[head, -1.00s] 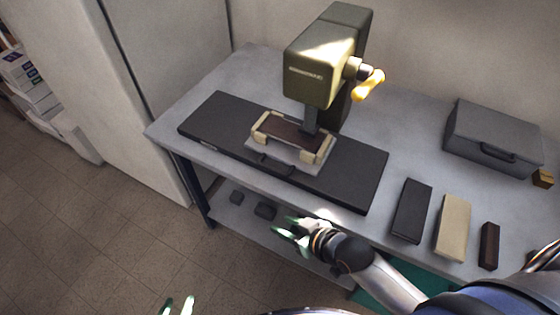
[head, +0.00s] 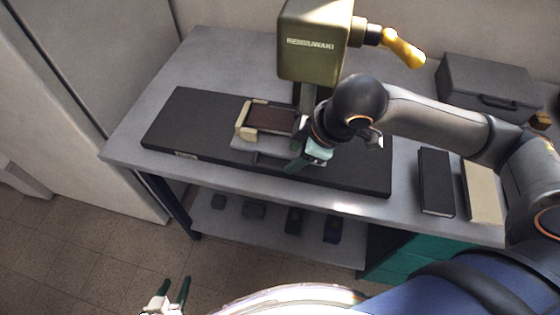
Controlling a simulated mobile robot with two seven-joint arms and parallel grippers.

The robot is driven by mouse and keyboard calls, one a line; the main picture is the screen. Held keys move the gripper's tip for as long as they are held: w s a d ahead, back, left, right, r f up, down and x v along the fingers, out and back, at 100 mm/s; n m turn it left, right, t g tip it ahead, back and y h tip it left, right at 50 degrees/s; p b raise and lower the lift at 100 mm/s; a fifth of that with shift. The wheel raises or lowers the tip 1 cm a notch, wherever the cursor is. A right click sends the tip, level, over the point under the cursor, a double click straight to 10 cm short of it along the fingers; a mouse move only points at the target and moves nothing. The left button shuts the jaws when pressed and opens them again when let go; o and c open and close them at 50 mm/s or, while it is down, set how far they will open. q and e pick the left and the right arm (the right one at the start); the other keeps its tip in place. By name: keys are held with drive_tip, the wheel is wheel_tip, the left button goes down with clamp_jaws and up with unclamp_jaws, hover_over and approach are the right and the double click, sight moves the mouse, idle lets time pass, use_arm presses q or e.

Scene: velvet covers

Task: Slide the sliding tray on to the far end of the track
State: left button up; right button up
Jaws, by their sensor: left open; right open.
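The sliding tray (head: 254,145) is grey, with a brown slab (head: 270,121) between cream end blocks (head: 250,118) on it. It sits near the middle of the long black track (head: 190,120), below the press head (head: 315,45). Its right part is hidden behind my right arm. A dark handle shows on its front edge. My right gripper (head: 302,161) is open at the tray's front, right by the handle; I cannot tell whether it touches. My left gripper (head: 168,294) is open and empty, low at the left, off the table.
The olive press stands behind the track, with a yellow handle (head: 404,48) at its right. A grey case (head: 488,85) is at the back right. A black block (head: 436,180) and a cream block (head: 482,190) lie right of the track. The track's left end is clear.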

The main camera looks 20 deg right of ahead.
sight(280, 169)
drive_tip(key=b+x, duration=0.1)
drive_tip(key=x, duration=0.6)
drive_tip(key=shift+f, duration=0.1)
clamp_jaws()
idle(1.3)
